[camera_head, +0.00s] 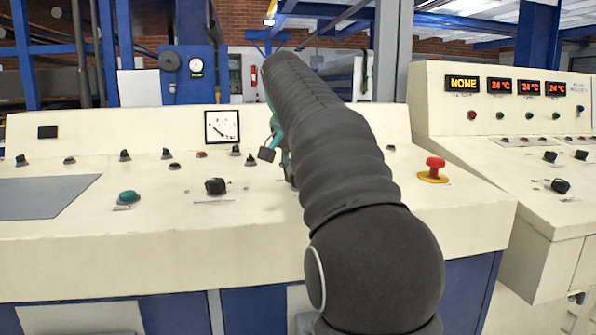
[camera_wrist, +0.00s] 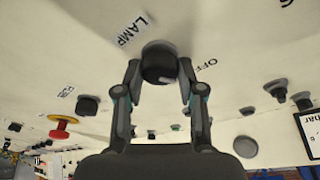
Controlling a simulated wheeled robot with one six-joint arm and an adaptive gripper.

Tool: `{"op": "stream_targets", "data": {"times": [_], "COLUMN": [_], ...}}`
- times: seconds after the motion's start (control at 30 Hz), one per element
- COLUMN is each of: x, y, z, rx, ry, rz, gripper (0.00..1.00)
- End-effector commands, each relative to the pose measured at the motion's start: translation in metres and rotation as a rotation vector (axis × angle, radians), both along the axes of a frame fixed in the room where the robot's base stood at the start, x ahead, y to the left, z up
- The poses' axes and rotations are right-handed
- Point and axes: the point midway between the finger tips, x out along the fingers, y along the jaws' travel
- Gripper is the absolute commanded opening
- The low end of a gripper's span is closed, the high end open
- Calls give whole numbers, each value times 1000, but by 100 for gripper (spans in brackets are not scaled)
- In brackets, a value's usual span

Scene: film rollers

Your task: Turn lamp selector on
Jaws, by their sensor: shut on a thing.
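The lamp selector (camera_wrist: 159,62) is a round black knob on the cream console, seen in the wrist view. A "LAMP" label (camera_wrist: 133,31) lies at its upper left and an "OFF" mark (camera_wrist: 207,65) at its right. My gripper (camera_wrist: 160,75) is shut on the selector, one finger on each side of it. I cannot tell which way the selector points. In the head view my dark arm hides the selector, and only a small part of my gripper shows at the arm's left edge.
A red mushroom button on a yellow base (camera_head: 433,170) stands right of my arm. Several knobs, a black knob (camera_head: 215,186) and a green button (camera_head: 128,197) are on the cream console (camera_head: 60,240). A panel with lit displays (camera_head: 463,84) stands at the right.

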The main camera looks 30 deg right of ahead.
Motion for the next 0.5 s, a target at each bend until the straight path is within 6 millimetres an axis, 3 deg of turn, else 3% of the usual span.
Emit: {"op": "stream_targets", "data": {"times": [0.5], "x": [2], "y": [1], "z": [2], "rx": [42], "ry": [-9], "rz": [-426], "gripper": [4]}}
